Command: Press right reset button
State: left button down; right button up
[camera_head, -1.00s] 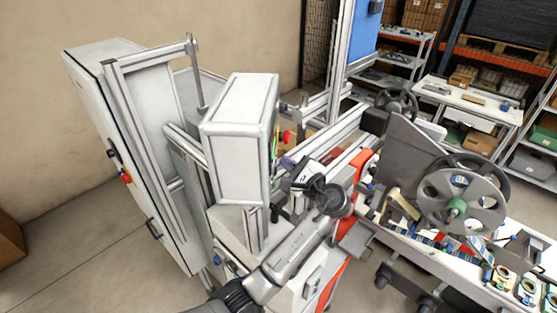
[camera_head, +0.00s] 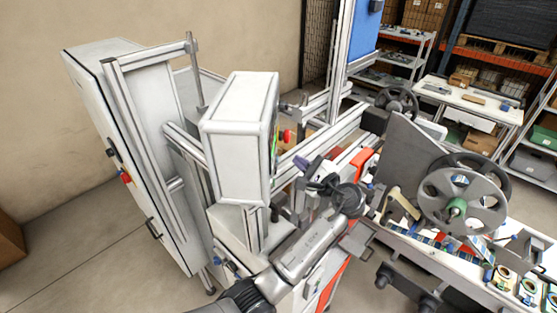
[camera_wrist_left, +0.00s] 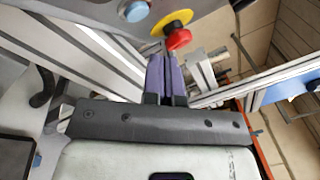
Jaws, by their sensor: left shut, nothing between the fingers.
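A round blue button (camera_wrist_left: 136,11) sits on a grey control panel (camera_wrist_left: 95,9) at the top of the left wrist view. No label is readable there. A red mushroom button on a yellow ring (camera_wrist_left: 177,38) is to its right. The red button also shows in the head view (camera_head: 288,136), on the right side of the white control box (camera_head: 238,150); the blue button is hidden there. My left gripper (camera_wrist_left: 166,60) has its purple fingers together and empty, apart from both buttons. In the head view my left gripper (camera_head: 304,164) is right of and below the box.
Aluminium rails (camera_head: 325,135) run behind my left gripper. A large grey reel (camera_head: 462,200) and a bench with small parts are to the right. A white cabinet (camera_head: 125,150) stands at the left. Open floor shows at lower left.

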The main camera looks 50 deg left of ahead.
pick_arm(q)
jog(key=shift+w+d+b, duration=0.35)
jog(key=shift+w+d, duration=0.7)
jog(key=shift+d, duration=0.15)
jog(key=s+d+n+t+h, duration=0.4)
jog(key=d+n+t+h, duration=0.6)
jog(key=h, duration=0.4)
jog(key=s+d+f+m+g+h, duration=0.1)
jog(key=s+f+g, duration=0.1)
jog(key=s+f, duration=0.7)
jog(key=s+d+f+m+g+h+p, duration=0.1)
jog(key=s+f+g+h, duration=0.1)
jog(key=s+f, duration=0.7)
jog(key=s+d+f+m+g+h+p, duration=0.1)
jog(key=s+f+g+h, duration=0.1)
jog(key=s+f, duration=0.7)
jog(key=s+g, duration=0.1)
jog(key=s, duration=0.7)
jog(key=shift+s+d+f+g, duration=0.2)
jog(key=shift+s+d+g, duration=0.1)
jog(key=shift+d+g, duration=0.1)
